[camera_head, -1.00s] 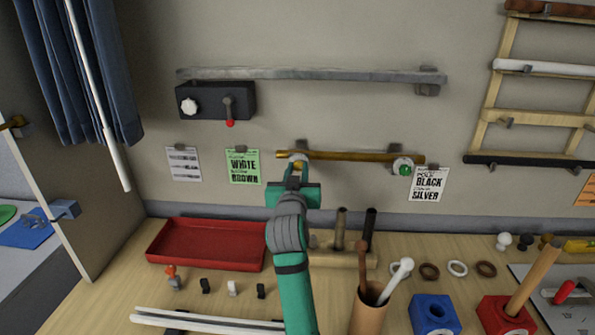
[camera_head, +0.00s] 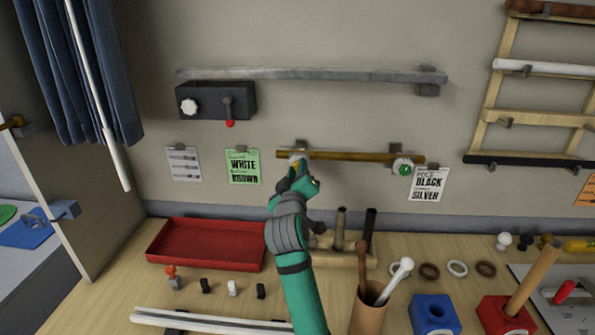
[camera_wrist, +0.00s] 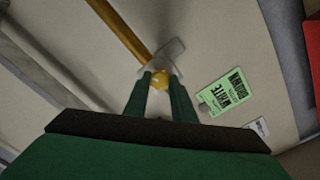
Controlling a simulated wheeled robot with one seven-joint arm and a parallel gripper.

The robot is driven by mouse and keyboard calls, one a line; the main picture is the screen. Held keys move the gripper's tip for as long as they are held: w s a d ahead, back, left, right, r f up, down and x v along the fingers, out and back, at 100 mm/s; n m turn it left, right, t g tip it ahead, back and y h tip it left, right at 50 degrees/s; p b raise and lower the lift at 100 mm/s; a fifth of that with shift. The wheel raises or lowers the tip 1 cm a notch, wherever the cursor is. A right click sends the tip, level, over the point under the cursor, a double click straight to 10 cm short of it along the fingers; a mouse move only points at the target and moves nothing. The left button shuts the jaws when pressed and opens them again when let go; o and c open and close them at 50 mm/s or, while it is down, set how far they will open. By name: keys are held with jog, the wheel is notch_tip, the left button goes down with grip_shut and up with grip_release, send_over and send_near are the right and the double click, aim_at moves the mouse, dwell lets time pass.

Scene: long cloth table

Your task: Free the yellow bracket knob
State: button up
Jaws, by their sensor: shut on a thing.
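The yellow bracket knob (camera_wrist: 161,80) sits on the pale grey bracket (camera_wrist: 171,54) at the left end of the brass pole (camera_wrist: 118,28). My gripper (camera_wrist: 160,85) has a finger on each side of the knob and is shut on it. In the head view my gripper (camera_head: 296,172) reaches up to the pole (camera_head: 350,156) from below and hides most of the left bracket. The right bracket carries a green knob (camera_head: 405,170).
A green card (camera_head: 243,167) hangs left of the pole and a white card (camera_head: 428,183) right of it. A grey rail (camera_head: 310,74) and a black box (camera_head: 216,101) are above. Below stand a red tray (camera_head: 207,245) and a brown cup (camera_head: 368,310).

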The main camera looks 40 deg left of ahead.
jog(key=n, duration=1.1)
jog(key=shift+f, duration=0.1)
dwell(0.4)
jog(key=o, duration=1.1)
jog(key=shift+c, duration=0.2)
jog(key=shift+s, duration=0.1)
jog(key=v, duration=1)
jog(key=shift+s, duration=0.3)
jog(key=shift+d, duration=0.1)
